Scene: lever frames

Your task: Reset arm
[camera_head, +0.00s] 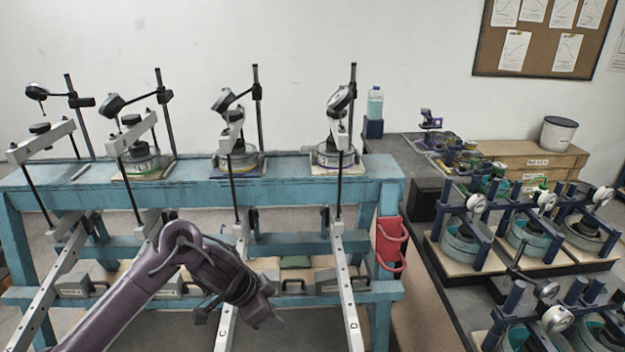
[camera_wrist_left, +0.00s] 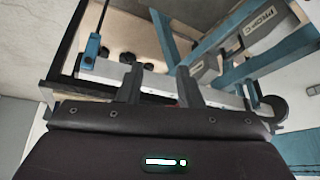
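My left arm comes in from the lower left of the head view and bends down to my left gripper (camera_head: 268,318), which is in front of the blue bench beside the lever beam marked C (camera_head: 228,315). In the left wrist view the two fingers of my left gripper (camera_wrist_left: 160,76) stand apart, with nothing visible held between them. A pale beam (camera_wrist_left: 105,70) crosses behind the fingers; I cannot tell whether they touch it. Other lever beams stand at the left (camera_head: 38,298) and right (camera_head: 345,297). My right gripper is not in view.
The blue bench (camera_head: 300,191) carries several lever frames with dials and round cells. Weights lie on its lower shelf. A red holder (camera_head: 391,243) hangs at its right end. To the right, a dark counter holds several dial devices (camera_head: 468,233) and a bottle (camera_head: 375,103).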

